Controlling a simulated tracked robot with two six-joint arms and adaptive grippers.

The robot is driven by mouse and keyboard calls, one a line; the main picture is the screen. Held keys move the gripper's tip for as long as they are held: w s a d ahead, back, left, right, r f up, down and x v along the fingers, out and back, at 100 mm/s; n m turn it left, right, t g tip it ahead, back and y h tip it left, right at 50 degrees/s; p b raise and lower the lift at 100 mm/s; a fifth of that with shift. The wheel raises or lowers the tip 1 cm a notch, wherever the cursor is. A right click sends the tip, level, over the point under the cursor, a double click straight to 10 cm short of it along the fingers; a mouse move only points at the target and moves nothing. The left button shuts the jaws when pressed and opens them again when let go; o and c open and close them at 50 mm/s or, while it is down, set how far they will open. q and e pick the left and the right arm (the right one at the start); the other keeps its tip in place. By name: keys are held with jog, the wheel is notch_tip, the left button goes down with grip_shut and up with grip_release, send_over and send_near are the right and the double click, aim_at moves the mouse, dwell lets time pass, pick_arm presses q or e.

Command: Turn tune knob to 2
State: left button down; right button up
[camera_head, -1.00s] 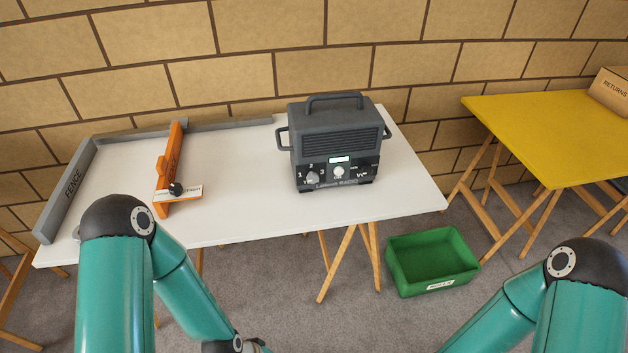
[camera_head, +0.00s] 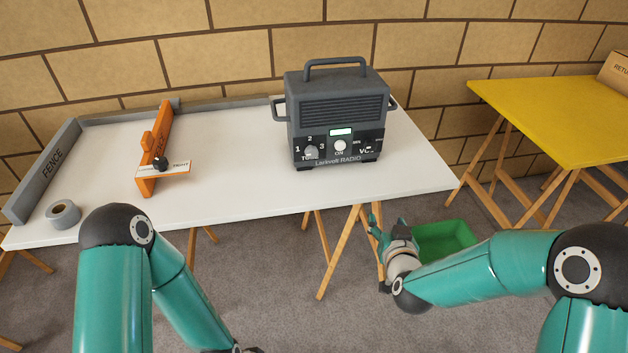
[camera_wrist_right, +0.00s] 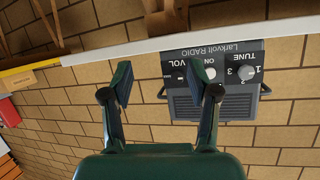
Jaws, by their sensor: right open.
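The dark grey Larkvolt radio (camera_head: 338,105) stands upright on the white table, handle on top. Its tune knob (camera_head: 311,152) is at the lower left of the front panel, with 1, 2 and 3 around it; where its pointer stands is too small to tell. My right gripper (camera_head: 386,226) is open and empty, below and right of the radio, by the table's front edge and apart from it. The upside-down right wrist view shows the radio beyond the open fingers (camera_wrist_right: 168,78), with the tune knob (camera_wrist_right: 248,72) right of them. My left gripper is out of view.
The white table (camera_head: 235,190) also holds a grey fence (camera_head: 45,170), an orange stop (camera_head: 155,140) and a roll of tape (camera_head: 63,214). A green bin (camera_head: 450,238) is on the floor behind my right forearm. A yellow table (camera_head: 560,120) stands right.

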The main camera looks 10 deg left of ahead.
jog(key=w+a+r+t+y+b, duration=0.1)
jog(key=a+r+t+y+b, duration=0.1)
jog(key=a+r+b, duration=0.4)
jog(key=n+t+y+b, duration=0.1)
jog(key=n+y+b, duration=0.1)
jog(key=b, duration=0.1)
send_near(312, 154)
pick_arm(q)
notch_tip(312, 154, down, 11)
jog(key=p, duration=0.1)
pick_arm(e)
jog(key=x, duration=0.8)
jog(key=shift+w+a, duration=0.1)
jog(key=shift+w, duration=0.3)
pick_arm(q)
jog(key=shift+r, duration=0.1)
